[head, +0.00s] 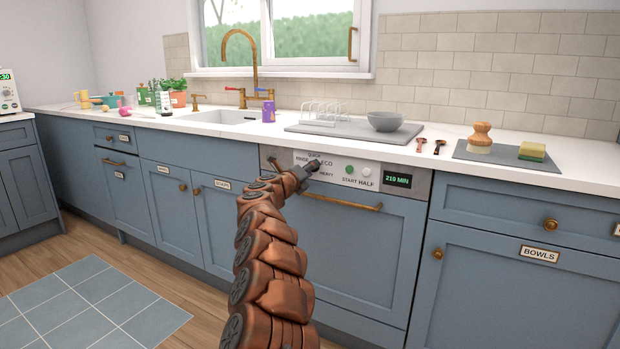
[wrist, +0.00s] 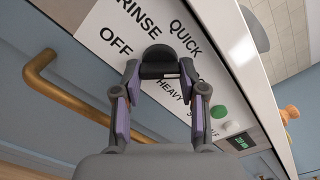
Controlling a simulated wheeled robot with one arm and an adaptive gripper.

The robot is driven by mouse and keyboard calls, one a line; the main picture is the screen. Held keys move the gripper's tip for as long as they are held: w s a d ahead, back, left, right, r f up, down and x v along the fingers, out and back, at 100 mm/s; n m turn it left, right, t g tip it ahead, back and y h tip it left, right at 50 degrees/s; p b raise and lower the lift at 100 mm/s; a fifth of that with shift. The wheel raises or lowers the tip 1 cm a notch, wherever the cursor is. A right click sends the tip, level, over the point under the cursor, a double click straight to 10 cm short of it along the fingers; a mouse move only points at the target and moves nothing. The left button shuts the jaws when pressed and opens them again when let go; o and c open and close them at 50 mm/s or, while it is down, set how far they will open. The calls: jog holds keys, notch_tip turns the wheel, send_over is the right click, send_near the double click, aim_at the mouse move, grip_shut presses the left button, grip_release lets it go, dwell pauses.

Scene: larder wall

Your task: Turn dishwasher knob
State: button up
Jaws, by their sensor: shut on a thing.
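The dishwasher (head: 350,250) has a blue front and a pale control panel. Its dark knob (head: 313,166) sits in the panel's left part, ringed by the words QUICK, RINSE, ECO and HEAVY; OFF also shows in the wrist view. My gripper (head: 303,175) is at the knob. In the wrist view, its two fingers close on the dark knob (wrist: 157,58) from both sides. A small pale mark shows at the knob's lower edge; which word it points to I cannot tell. The display (head: 398,181) reads 210 MIN.
The brass dishwasher handle (head: 345,204) runs just below the panel; it also shows left of my fingers in the wrist view (wrist: 60,90). Green (head: 350,169) and white (head: 367,172) buttons lie right of the knob. The worktop overhangs the panel. The floor in front is clear.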

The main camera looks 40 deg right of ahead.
jog(key=shift+f+m+b, duration=0.2)
jog(key=shift+m+b, duration=0.75)
jog(key=shift+m, duration=1.05)
jog(key=o, duration=1.1)
jog(key=shift+o, duration=0.2)
jog(key=shift+r, duration=0.1)
jog(key=shift+a, duration=0.15)
